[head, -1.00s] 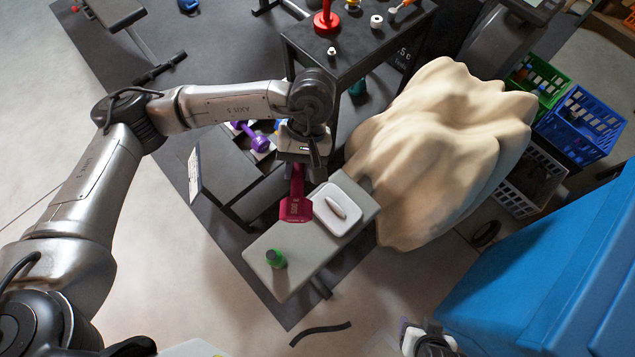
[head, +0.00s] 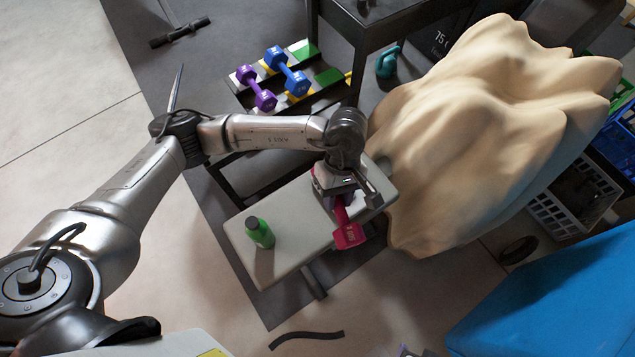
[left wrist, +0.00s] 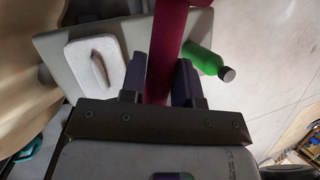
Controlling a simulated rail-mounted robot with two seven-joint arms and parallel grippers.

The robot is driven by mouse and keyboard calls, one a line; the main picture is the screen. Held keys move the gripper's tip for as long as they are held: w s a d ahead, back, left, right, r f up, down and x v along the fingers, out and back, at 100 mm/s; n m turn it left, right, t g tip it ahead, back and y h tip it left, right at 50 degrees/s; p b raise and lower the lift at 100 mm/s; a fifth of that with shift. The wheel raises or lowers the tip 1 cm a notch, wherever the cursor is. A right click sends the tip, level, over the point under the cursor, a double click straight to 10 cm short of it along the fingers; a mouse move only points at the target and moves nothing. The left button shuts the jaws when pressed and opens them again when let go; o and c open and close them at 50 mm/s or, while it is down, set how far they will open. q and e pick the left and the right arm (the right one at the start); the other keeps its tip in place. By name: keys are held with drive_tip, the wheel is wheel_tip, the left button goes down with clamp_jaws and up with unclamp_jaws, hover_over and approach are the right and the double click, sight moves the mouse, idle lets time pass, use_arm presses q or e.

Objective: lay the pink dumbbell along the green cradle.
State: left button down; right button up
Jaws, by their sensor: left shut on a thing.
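My left gripper (head: 338,192) is shut on the pink dumbbell (head: 349,236) above the grey bench. In the left wrist view the dumbbell (left wrist: 166,45) runs upright between the two fingers (left wrist: 160,82). I cannot tell which one is meant. My right gripper is not clearly in view.
A purple dumbbell (head: 257,89) and a blue dumbbell (head: 288,71) lie on the rack.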

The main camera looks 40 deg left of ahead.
use_arm(q)
wheel_tip(320, 180, down, 8)
drive_tip(key=d+n+b, duration=0.1)
drive_tip(key=d+b, duration=0.1)
drive_tip(key=b, duration=0.3)
drive_tip(key=n+h+b, duration=0.1)
drive_tip(key=n+b, duration=0.1)
drive_tip(key=b, duration=1.1)
hover_over(313, 212)
drive_tip(key=w, duration=0.1)
drive_tip(key=shift+t, duration=0.4)
wheel_tip(313, 212, down, 15)
drive_tip(key=shift+f, duration=0.1)
drive_tip(key=shift+w+a+f+b, duration=0.2)
drive_tip(key=shift+a+b, duration=0.1)
drive_tip(key=shift+a, duration=0.35)
wheel_tip(313, 212, down, 4)
drive_tip(key=b, duration=0.3)
